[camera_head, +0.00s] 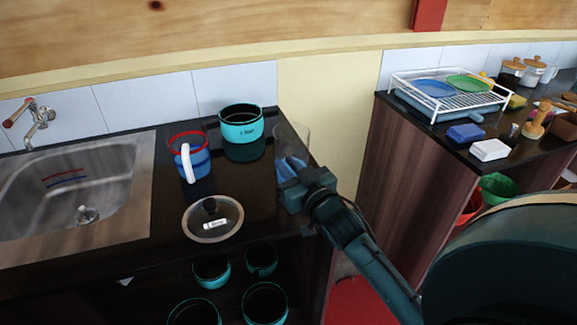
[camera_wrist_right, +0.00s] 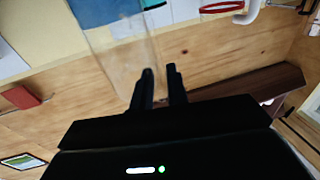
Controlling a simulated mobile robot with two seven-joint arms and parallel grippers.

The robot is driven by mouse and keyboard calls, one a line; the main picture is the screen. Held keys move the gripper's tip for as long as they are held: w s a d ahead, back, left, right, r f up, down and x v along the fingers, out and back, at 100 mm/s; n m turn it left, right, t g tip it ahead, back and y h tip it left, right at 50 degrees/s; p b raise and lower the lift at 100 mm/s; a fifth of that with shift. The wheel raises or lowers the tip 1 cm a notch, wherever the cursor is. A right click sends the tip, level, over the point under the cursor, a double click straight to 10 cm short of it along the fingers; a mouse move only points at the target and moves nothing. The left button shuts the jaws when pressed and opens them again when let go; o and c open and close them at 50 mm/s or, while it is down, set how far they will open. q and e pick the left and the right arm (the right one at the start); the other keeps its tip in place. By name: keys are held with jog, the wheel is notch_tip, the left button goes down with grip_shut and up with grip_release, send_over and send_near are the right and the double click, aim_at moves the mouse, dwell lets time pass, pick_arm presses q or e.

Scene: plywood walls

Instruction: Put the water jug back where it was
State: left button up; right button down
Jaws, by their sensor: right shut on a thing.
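A clear see-through jug (camera_head: 293,136) is at the right end of the dark sink counter, with a blue tint low down. My right gripper (camera_head: 296,178) is shut on it from the front right and hides its lower part. I cannot tell whether its base touches the counter. In the right wrist view the clear jug (camera_wrist_right: 118,55) stands just left of my close-set fingertips. A second jug (camera_head: 197,162), blue below with a red rim and white handle, stands apart to the left. My left gripper is out of view.
A teal pot (camera_head: 241,128) stands beside the clear jug. A glass lid (camera_head: 212,219) lies in front. The sink (camera_head: 75,190) is at left. Across a gap, a right counter holds a dish rack (camera_head: 450,92). Teal pots (camera_head: 264,302) sit on the shelf below.

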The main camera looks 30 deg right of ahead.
jog(key=shift+f+b, duration=0.4)
jog(key=shift+f, duration=0.1)
dwell(0.4)
jog(key=c, duration=1.3)
grip_release()
jog(key=shift+c, duration=0.2)
jog(key=shift+o, duration=0.2)
jog(key=shift+f, duration=0.1)
jog(key=s+b, duration=0.2)
jog(key=s, duration=1.1)
jog(key=shift+a+f, duration=0.2)
jog(key=shift+a, duration=0.05)
jog(key=s+a+f+n+g+y+p, duration=0.1)
jog(key=s+a+f+g, duration=0.3)
jog(key=a+f, duration=0.4)
jog(key=s+a+f+n+g+y+p, duration=0.1)
jog(key=s+a+f+n+g+y, duration=0.1)
jog(key=a+f, duration=0.5)
notch_tip(320, 180, down, 6)
jog(key=shift+s+a+f+g+y, duration=0.2)
jog(key=shift+s+a+g+y, duration=0.25)
jog(key=shift+s+g, duration=0.55)
